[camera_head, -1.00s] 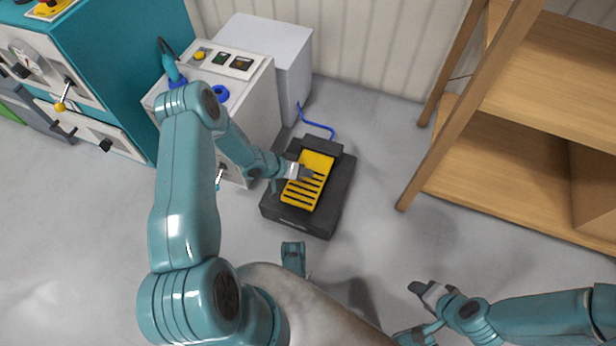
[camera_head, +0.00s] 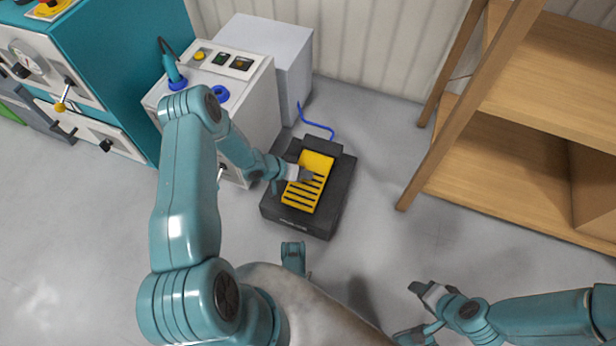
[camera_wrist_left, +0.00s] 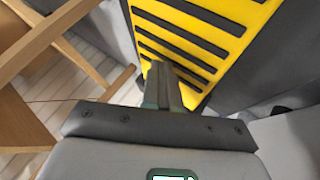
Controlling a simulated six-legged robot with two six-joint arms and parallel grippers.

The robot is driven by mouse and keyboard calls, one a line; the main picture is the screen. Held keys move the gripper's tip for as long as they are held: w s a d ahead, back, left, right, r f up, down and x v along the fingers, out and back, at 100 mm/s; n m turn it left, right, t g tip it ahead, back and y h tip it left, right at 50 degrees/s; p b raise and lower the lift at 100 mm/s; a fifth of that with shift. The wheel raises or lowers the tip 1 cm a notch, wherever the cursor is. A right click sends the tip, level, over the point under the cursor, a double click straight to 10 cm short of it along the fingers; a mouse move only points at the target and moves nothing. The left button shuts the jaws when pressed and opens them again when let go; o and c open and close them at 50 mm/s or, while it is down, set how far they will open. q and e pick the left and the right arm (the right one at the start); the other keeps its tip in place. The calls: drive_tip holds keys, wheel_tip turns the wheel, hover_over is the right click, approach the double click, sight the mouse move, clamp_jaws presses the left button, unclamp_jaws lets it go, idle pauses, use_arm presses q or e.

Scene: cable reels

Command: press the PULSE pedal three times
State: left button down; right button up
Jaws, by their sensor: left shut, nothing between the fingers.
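The PULSE pedal is a yellow plate with black slots (camera_head: 316,162) on a black base (camera_head: 340,195) on the floor; the lettering on the base's front is too small to read. My left gripper (camera_head: 307,177) is shut and empty, its fingertips over the middle of the yellow plate. In the left wrist view the closed fingers (camera_wrist_left: 163,85) lie against the slotted yellow plate (camera_wrist_left: 215,30); I cannot tell how firmly they touch. My right gripper (camera_head: 420,288) hangs at the lower right, away from the pedal; its jaw opening is unclear.
A white control cabinet (camera_head: 255,125) with a yellow button and blue rings stands left of the pedal, beside a pale box (camera_head: 275,45). A blue cable (camera_head: 318,127) runs to the pedal. A wooden shelf (camera_head: 510,190) stands at right. The floor between is clear.

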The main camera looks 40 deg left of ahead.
use_arm(q)
drive_tip(key=shift+s+d+f, duration=0.1)
drive_tip(key=shift+f, duration=0.65)
idle(0.6)
drive_tip(key=shift+r+p, duration=1.1)
drive_tip(key=shift+r, duration=0.55)
wheel_tip(320, 180, up, 5)
drive_tip(key=p, duration=0.3)
drive_tip(key=shift+p, duration=0.3)
idle(1.6)
